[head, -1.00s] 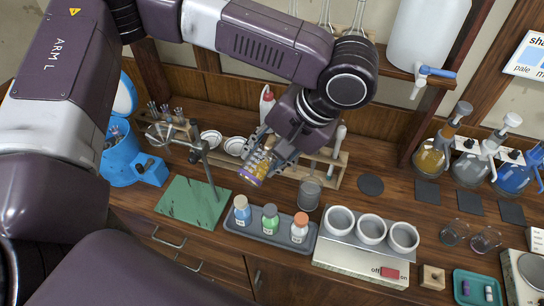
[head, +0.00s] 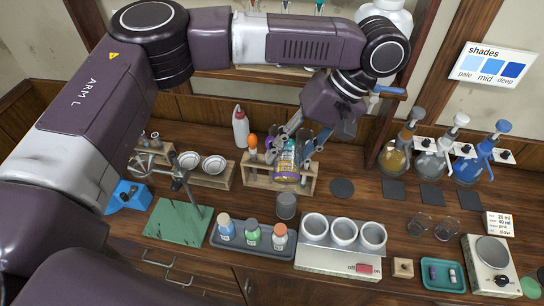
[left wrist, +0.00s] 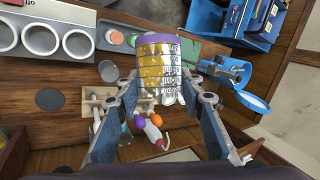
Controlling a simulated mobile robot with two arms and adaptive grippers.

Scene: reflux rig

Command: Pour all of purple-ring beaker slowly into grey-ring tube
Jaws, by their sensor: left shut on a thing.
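The purple-ring beaker (head: 287,164) is in my left gripper (head: 289,152), whose fingers close on both its sides. It is clear with yellow liquid inside, and its purple ring also shows in the left wrist view (left wrist: 158,38). In the head view the beaker overlaps the wooden rack (head: 252,180) at the back; I cannot tell its exact height or tilt. Several tubes stand around there, partly hidden by the gripper; I cannot make out which one has the grey ring. My left gripper (left wrist: 158,95) fills the middle of the left wrist view. My right gripper is not in view.
A tray (head: 262,248) with several capped bottles and a white unit (head: 325,262) with three cups lie nearer. A stand on a green base (head: 178,222) is at left. A round dark mat (head: 342,188) lies bare.

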